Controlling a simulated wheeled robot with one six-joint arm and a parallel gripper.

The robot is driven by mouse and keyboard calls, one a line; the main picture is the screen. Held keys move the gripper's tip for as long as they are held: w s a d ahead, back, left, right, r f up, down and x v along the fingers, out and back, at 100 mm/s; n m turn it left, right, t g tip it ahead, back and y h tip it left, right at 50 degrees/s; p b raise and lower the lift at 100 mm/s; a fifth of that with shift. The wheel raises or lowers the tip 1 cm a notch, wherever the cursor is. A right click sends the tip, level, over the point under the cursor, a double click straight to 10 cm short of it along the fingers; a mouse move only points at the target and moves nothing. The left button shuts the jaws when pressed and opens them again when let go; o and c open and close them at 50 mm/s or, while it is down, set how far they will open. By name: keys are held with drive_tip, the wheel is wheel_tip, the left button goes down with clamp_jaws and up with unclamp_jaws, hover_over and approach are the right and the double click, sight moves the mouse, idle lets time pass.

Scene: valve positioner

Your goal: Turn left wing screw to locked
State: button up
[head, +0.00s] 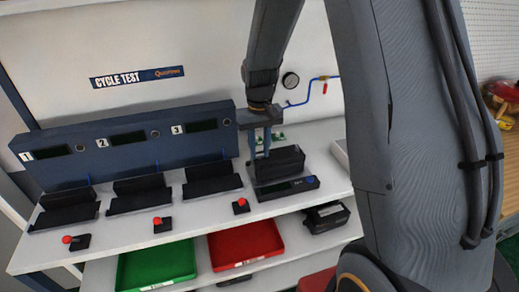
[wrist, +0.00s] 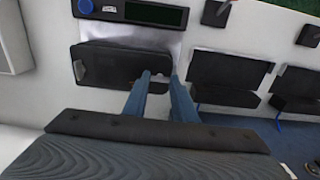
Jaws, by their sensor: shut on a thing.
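The black valve positioner (head: 283,162) sits in a dark fixture with a small display (head: 287,187) at the right of the bench. My gripper (head: 260,155) points down at the left end of the positioner, its blue fingers close together. In the wrist view the scene is turned around, and the fingertips (wrist: 160,77) meet at one end of the positioner (wrist: 120,65). They are shut on the left wing screw, which is mostly hidden between them. A small grey part, seemingly the other wing screw (wrist: 79,70), shows at the opposite end. I cannot read the screw's angle.
Several empty black cradles (head: 141,193) stand left of the fixture, below a blue test panel (head: 130,145). Small red-knobbed levers (head: 241,205) line the bench front. Green (head: 157,266) and red (head: 245,246) trays lie on the shelf below. A gauge (head: 290,80) and blue hose are behind.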

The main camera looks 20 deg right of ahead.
idle(0.3)
drive_tip(key=o, duration=1.1)
drive_tip(key=shift+c, duration=0.2)
drive_tip(key=shift+r+b, duration=1.15)
drive_tip(key=shift+r, duration=2.8)
